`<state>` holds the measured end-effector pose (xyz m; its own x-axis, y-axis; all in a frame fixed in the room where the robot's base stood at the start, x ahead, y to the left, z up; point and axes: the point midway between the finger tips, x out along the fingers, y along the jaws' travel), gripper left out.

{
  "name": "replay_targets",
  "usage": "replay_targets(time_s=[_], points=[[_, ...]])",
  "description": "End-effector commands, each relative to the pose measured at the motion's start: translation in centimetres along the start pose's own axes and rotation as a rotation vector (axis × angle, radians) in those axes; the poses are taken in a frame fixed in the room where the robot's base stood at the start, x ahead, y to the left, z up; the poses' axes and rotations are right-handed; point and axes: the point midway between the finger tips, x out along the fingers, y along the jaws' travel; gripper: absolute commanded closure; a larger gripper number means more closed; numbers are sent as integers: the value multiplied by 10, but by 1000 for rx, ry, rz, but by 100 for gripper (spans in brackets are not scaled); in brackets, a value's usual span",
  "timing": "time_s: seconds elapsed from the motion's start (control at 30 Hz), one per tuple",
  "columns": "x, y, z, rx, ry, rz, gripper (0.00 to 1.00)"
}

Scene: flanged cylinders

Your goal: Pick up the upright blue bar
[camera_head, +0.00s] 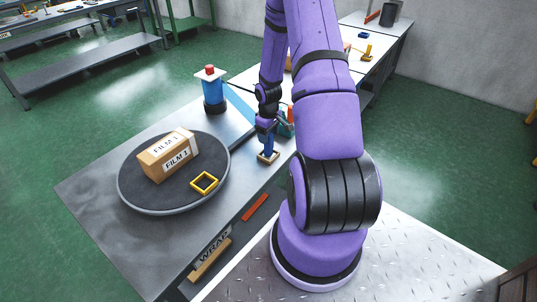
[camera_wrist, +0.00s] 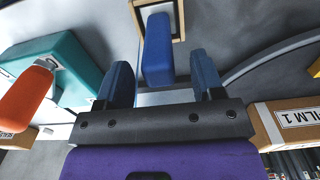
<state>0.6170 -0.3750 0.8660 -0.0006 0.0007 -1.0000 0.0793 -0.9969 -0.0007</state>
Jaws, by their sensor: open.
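The blue bar (camera_wrist: 157,50) stands upright at a square wooden frame (camera_wrist: 181,20) in the wrist view. In the head view the bar (camera_head: 269,146) shows just below my gripper (camera_head: 266,131), and the wooden frame (camera_head: 268,157) is at its foot near the table's edge. My gripper (camera_wrist: 163,82) is open. In the wrist view the bar appears between its two blue-grey fingers, with a gap on each side. I cannot tell how far down the bar the fingers reach.
A teal block (camera_wrist: 72,68) and an orange piece (camera_wrist: 27,98) are close by on the left in the wrist view. A round turntable (camera_head: 135,190) holds a FILM 1 box (camera_head: 165,155) and a yellow frame (camera_head: 204,183). A blue cylinder (camera_head: 213,90) stands behind.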

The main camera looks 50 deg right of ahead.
Motion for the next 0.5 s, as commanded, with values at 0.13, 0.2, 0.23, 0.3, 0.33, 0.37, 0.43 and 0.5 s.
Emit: replay_targets(time_s=[0.13,0.2,0.23,0.3,0.33,0.37,0.43,0.5], points=[[19,1,0,1,-2,-1,38],[24,1,0,1,0,0,38],[26,1,0,1,0,0,38],[28,1,0,1,0,0,38],[28,1,0,1,0,1,38],[28,1,0,1,0,1,38],[28,1,0,1,1,1,38],[28,1,0,1,1,1,38]])
